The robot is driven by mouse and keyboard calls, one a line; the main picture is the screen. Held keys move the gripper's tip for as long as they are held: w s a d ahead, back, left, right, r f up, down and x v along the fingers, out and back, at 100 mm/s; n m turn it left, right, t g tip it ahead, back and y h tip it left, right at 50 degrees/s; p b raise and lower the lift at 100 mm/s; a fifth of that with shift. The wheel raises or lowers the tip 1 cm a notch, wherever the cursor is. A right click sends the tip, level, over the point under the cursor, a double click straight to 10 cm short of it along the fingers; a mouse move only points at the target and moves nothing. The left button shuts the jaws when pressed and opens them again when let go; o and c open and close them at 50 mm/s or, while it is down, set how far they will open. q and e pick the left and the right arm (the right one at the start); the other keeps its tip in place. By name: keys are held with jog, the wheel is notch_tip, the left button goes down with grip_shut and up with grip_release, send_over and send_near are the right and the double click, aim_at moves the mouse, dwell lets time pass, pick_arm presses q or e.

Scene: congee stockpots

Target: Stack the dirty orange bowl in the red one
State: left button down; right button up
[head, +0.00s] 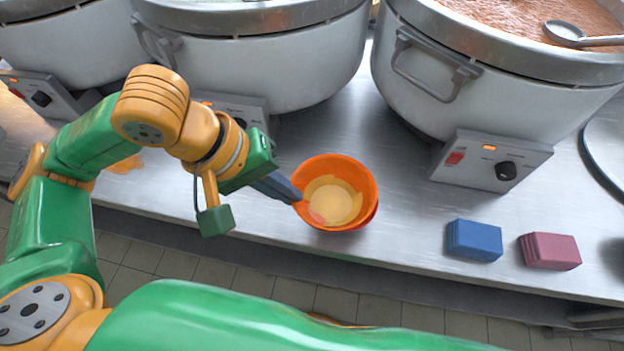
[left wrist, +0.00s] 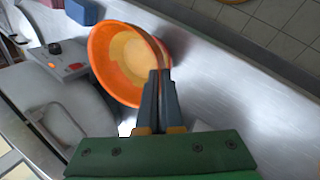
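The orange bowl (head: 314,170) has a pale yellow residue inside and sits over the red bowl (head: 374,214). Only a sliver of the red bowl shows below its lower right rim; the rest is hidden. In the left wrist view the orange bowl (left wrist: 100,50) is tilted, with a darker orange-red edge of the red bowl (left wrist: 158,48) beside it. I cannot tell whether the orange bowl rests fully in the red one. My left gripper (head: 297,196) is shut on the orange bowl's near-left rim, its fingers close together in the left wrist view (left wrist: 159,74). My right gripper is out of view.
Large stockpots (head: 260,70) stand along the back of the steel counter (head: 400,225). A blue block (head: 474,240) and a dark pink block (head: 550,251) lie to the right. The counter's front edge is close below the bowls. Clear steel lies between bowls and blocks.

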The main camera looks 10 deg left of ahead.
aim_at(308, 189)
pick_arm(q)
jog(key=shift+w+d+p, duration=0.25)
jog(key=shift+p, duration=0.05)
jog(key=f, duration=0.1)
jog(key=f+b, duration=0.1)
jog(key=w+f, duration=0.1)
jog(key=shift+d+b, duration=0.25)
jog(key=shift+b, duration=0.15)
jog(key=w+f, duration=0.1)
jog(key=w+d+f, duration=0.1)
jog(key=w+f, duration=0.1)
jog(key=shift+w+f, duration=0.1)
jog(key=shift+f, duration=0.15)
notch_tip(308, 189, down, 3)
jog(key=shift+d+r+b, duration=0.1)
jog(key=shift+b, duration=0.2)
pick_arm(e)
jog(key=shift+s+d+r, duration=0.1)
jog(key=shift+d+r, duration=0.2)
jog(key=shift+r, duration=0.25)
